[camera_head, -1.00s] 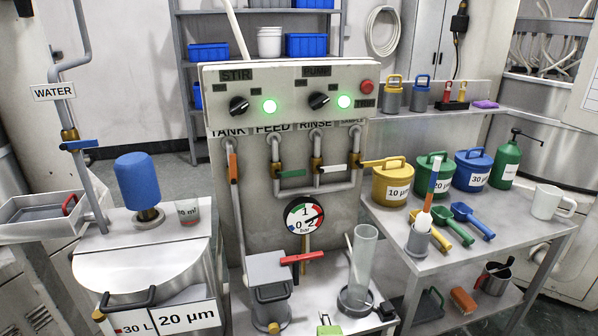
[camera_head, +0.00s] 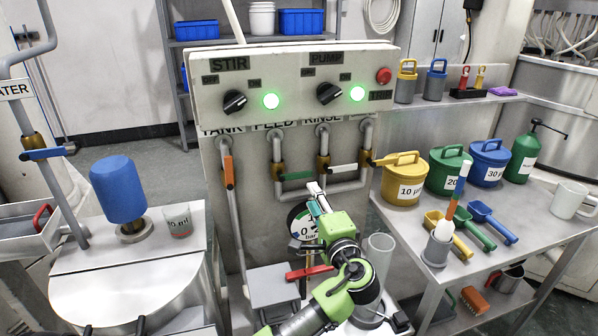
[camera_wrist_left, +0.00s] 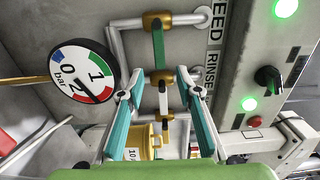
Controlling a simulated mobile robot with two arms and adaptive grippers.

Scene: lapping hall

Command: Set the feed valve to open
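The feed valve has a brass body (camera_head: 278,172) on a vertical pipe under the FEED label. Its green handle (camera_head: 297,176) points sideways to the right, across the pipe. In the left wrist view, which is turned on its side, the green handle (camera_wrist_left: 158,48) lies beyond the fingertips. My left gripper (camera_head: 316,197) is in front of the panel, below and right of the feed valve, in front of the pressure gauge. In the left wrist view its teal fingers (camera_wrist_left: 161,84) are apart with nothing held; the rinse valve (camera_wrist_left: 157,78) shows behind the gap. My right gripper is not in view.
The rinse valve's white handle (camera_head: 343,169) and the tank valve's orange handle (camera_head: 228,172) are nearby. The pressure gauge (camera_wrist_left: 82,72) is close to the left gripper. A red handle (camera_head: 310,272) and a clear cylinder (camera_head: 380,262) stand below. Both panel lamps glow green.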

